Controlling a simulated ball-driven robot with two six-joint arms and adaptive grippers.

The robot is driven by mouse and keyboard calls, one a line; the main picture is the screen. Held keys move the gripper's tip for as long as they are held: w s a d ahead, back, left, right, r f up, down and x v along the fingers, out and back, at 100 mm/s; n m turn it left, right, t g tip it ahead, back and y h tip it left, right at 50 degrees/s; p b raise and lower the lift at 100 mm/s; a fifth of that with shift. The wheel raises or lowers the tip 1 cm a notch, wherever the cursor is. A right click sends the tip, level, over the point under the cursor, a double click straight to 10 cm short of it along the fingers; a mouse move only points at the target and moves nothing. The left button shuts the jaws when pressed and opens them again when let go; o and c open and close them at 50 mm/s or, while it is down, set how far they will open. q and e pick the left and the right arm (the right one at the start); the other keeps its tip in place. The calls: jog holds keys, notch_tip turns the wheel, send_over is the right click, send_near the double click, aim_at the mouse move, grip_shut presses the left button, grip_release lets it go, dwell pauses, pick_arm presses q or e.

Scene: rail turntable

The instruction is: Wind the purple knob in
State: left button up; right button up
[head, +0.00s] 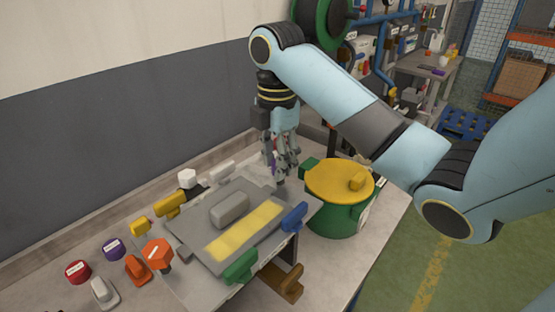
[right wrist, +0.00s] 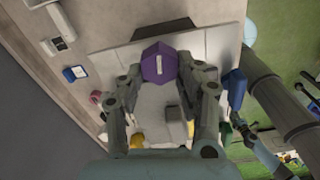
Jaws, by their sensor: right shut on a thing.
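The purple knob (right wrist: 159,62) shows in the right wrist view as a many-sided head with a small white label. It sits between the fingertips of my right gripper (right wrist: 160,75), which is shut on it. In the head view my right gripper (head: 281,165) points down at the back edge of the grey fixture plate (head: 190,228), and only a sliver of the purple knob shows between its fingers. How far the knob is wound in is hidden. My left gripper is not in view.
The plate carries a grey block (head: 230,208) and a yellow strip (head: 243,231). Blue (head: 293,217), green (head: 240,267) and orange (head: 157,253) knobs stand around it. A green pot with a yellow lid (head: 340,180) stands close right of my gripper. Loose red (head: 78,271) and purple (head: 113,248) pieces lie at left.

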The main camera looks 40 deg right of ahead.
jog(key=m, duration=0.4)
jog(key=shift+w+m, duration=0.2)
jog(key=shift+m, duration=0.1)
jog(key=m, duration=0.3)
jog(key=shift+w+d+m, duration=0.1)
jog(key=shift+d+m, duration=0.05)
jog(key=shift+m, duration=0.15)
jog(key=m, duration=0.4)
jog(key=shift+w+d+r+m, duration=0.1)
jog(key=shift+d+m, duration=0.05)
jog(key=shift+m, duration=0.15)
jog(key=m, duration=0.3)
jog(key=shift+d+m, duration=0.15)
jog(key=shift+m, duration=0.15)
jog(key=m, duration=0.6)
jog(key=shift+d, duration=0.25)
jog(key=m, duration=0.6)
jog(key=shift+d, duration=0.15)
